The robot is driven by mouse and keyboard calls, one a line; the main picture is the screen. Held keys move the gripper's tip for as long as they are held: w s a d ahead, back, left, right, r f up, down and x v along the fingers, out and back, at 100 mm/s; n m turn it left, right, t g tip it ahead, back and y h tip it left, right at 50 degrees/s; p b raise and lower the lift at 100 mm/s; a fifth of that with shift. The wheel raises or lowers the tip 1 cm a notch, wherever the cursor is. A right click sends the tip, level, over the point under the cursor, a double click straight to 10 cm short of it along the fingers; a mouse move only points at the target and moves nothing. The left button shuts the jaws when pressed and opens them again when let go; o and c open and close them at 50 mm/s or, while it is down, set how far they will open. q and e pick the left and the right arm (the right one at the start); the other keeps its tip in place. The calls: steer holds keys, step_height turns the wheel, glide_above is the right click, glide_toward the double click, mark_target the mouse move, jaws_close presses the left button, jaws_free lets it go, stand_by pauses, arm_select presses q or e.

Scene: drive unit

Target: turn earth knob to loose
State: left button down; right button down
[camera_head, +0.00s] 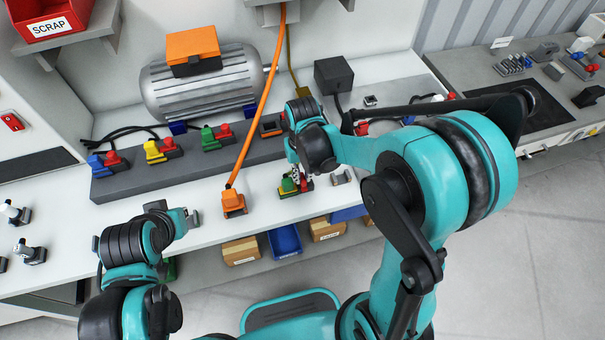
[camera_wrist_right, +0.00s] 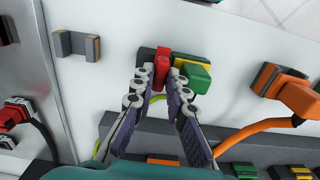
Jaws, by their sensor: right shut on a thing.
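The earth connector is a green and yellow block (camera_head: 287,186) with a red knob (camera_head: 304,185) beside it, on the front of the white bench. In the right wrist view the green block (camera_wrist_right: 195,73) lies just right of the red knob (camera_wrist_right: 163,55). My right gripper (camera_wrist_right: 164,80) has its fingers on either side of the red knob and is shut on it. In the head view the right gripper (camera_head: 296,172) is partly hidden by its own wrist. My left gripper (camera_head: 190,217) hangs over the bench's front edge, away from the connector; its finger opening is unclear.
An orange connector (camera_head: 233,203) with an orange cable stands left of the earth connector. A small grey bracket (camera_head: 342,178) is close on its right. A dark rail (camera_head: 140,179) with coloured connectors and a grey motor (camera_head: 200,90) lie behind. Bare bench lies between.

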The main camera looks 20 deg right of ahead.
mark_target(304, 179)
stand_by(0.4)
steer(key=c, duration=1.5)
jaws_free()
steer(key=shift+c, duration=0.2)
steer(key=shift+r, duration=4)
steer(key=shift+s+d+r, duration=0.1)
steer(key=shift+s+d, duration=0.05)
steer(key=shift+s, duration=0.1)
steer(key=s+d+t+b, duration=0.4)
steer(key=s+t, duration=0.3)
steer(key=s, duration=0.2)
steer(key=shift+s+d+f, duration=0.25)
steer(key=shift+s+f, duration=0.05)
steer(key=shift+s, duration=0.1)
